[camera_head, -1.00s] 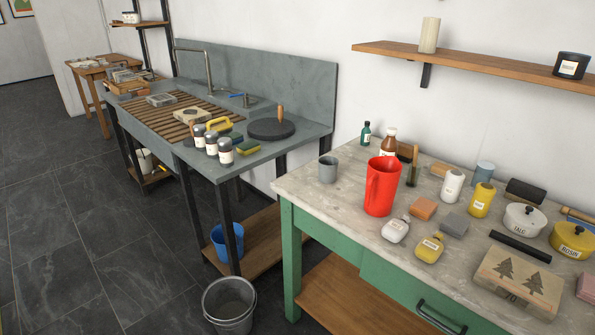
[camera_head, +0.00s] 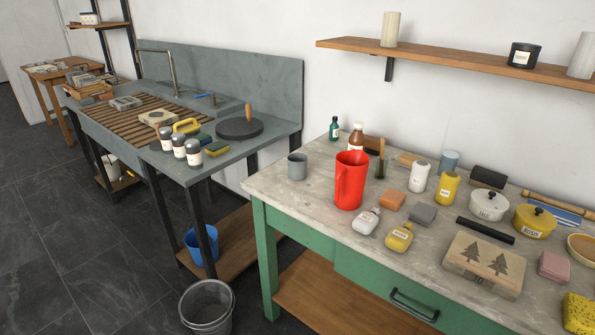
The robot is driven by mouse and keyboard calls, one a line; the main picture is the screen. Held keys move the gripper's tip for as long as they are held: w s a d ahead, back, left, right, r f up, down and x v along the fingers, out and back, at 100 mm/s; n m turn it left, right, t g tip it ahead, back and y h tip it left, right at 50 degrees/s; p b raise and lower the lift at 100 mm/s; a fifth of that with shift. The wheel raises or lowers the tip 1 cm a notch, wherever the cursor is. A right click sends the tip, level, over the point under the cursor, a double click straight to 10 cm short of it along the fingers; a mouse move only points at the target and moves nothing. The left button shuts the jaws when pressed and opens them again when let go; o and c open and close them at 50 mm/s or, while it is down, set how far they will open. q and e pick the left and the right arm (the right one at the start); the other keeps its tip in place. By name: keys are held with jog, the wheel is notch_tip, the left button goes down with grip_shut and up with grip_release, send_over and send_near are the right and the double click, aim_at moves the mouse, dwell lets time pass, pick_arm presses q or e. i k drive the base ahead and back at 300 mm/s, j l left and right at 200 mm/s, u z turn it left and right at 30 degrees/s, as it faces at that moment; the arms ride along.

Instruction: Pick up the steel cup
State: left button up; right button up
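A small grey cup (camera_head: 297,168) stands upright near the left end of the green table's stone top, left of a red jug (camera_head: 350,180). It looks like the steel cup, though its material is hard to tell. Neither of my grippers is in view.
The green table (camera_head: 262,183) also holds bottles, pots, sponges and a stamped wooden block (camera_head: 482,266). A wall shelf (camera_head: 450,61) hangs above it. A sink bench (camera_head: 284,127) stands to the left. A metal bucket (camera_head: 207,308) is on the floor near the table's left leg.

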aim_at(297, 167)
jog(key=i+j+z, duration=0.2)
jog(key=z, duration=0.15)
jog(key=i+j+z, duration=0.2)
jog(key=z, duration=0.15)
jog(key=i+j+z, duration=0.15)
jog(key=j+z, duration=0.2)
